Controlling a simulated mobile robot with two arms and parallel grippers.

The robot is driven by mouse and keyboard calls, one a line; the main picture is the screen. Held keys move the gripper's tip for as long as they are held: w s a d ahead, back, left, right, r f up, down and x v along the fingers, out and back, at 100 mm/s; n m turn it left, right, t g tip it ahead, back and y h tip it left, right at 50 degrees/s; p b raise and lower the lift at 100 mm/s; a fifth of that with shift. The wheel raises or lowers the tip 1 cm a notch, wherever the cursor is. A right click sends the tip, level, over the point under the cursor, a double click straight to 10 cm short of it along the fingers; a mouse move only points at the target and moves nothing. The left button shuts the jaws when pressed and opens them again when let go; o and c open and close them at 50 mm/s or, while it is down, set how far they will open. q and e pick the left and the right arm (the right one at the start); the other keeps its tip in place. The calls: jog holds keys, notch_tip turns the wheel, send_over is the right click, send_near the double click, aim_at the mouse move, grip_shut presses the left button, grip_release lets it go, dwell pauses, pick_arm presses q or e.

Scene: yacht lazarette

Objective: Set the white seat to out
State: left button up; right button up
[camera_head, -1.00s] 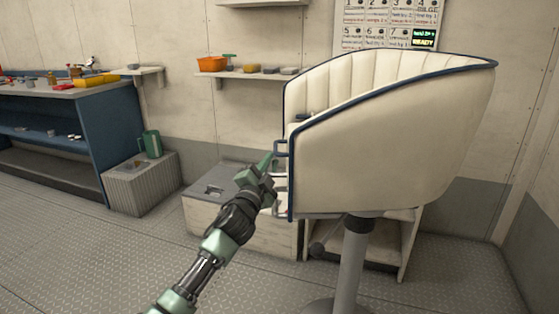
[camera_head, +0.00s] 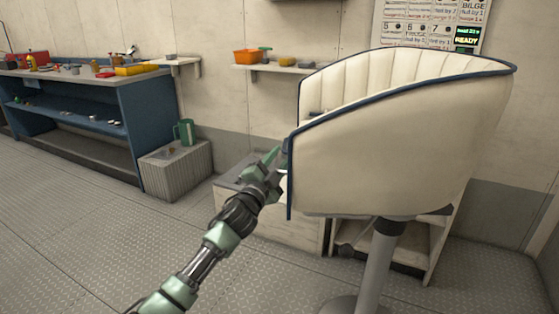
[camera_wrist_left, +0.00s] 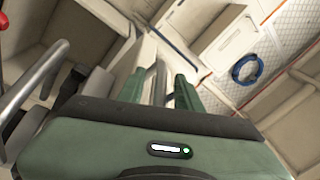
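The white seat (camera_head: 400,150), a ribbed tub shape with dark blue trim, stands on a grey pedestal (camera_head: 377,265) at the right of the head view. My left gripper (camera_head: 274,160) is at the seat's left front edge. It covers the place where a small blue handle stuck out a second ago. In the left wrist view two green fingers (camera_wrist_left: 160,88) stand either side of a narrow grey bar (camera_wrist_left: 159,80), which looks like that handle. The exact contact is hard to see. My right gripper is not in view.
A pale box (camera_head: 290,220) and an open cabinet (camera_head: 440,240) stand behind the seat. A ribbed grey crate (camera_head: 176,172) with a green jug (camera_head: 185,132) and a blue workbench (camera_head: 150,105) are at the left. The floor (camera_head: 130,250) in front is clear.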

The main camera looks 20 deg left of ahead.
pick_arm(q)
jog(key=shift+d+r, duration=0.1)
